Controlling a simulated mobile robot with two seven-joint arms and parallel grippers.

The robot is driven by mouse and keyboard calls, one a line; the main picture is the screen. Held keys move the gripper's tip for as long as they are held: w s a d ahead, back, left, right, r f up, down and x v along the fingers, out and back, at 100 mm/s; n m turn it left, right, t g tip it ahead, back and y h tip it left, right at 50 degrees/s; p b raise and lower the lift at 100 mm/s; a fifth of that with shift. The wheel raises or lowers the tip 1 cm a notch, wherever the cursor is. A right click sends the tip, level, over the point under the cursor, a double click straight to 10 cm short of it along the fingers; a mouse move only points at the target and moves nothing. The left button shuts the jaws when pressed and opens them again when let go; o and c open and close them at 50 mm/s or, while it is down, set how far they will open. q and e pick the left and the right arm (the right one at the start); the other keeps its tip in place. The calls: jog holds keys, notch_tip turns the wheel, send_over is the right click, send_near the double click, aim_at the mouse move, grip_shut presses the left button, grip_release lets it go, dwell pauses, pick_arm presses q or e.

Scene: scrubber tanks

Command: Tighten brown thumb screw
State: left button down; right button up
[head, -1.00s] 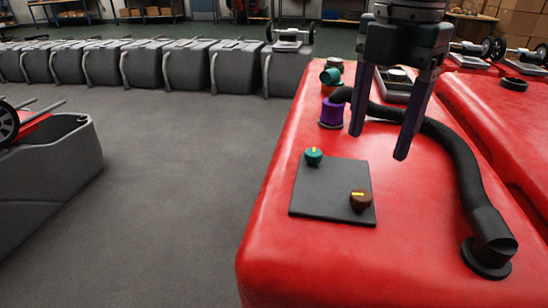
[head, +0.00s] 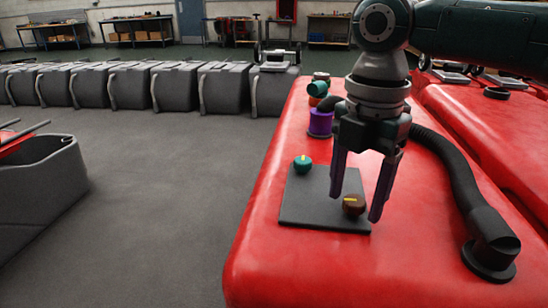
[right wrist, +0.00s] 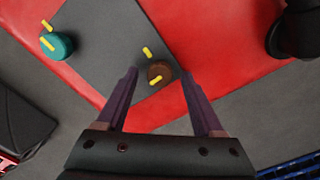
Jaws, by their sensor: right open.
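The brown thumb screw (head: 353,206) sits at the near right corner of a dark square plate (head: 305,210) on the red tank lid. It shows with a yellow stripe in the right wrist view (right wrist: 160,69); a short yellow mark (right wrist: 148,53) lies on the plate beside it. The stripe and mark point in different directions. My right gripper (head: 357,208) points down, open, with one finger on each side of the brown screw. Gaps show between fingers and screw in the right wrist view. My left gripper is not in view.
A teal knob (head: 303,165) stands at the plate's far left corner. A purple fitting (head: 320,123) is behind the plate. A black hose (head: 445,160) curves along the lid's right side. Grey tanks (head: 225,88) line the back; open floor lies left.

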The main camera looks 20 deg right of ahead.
jog(key=shift+c, duration=0.3)
grip_shut()
dwell(0.3)
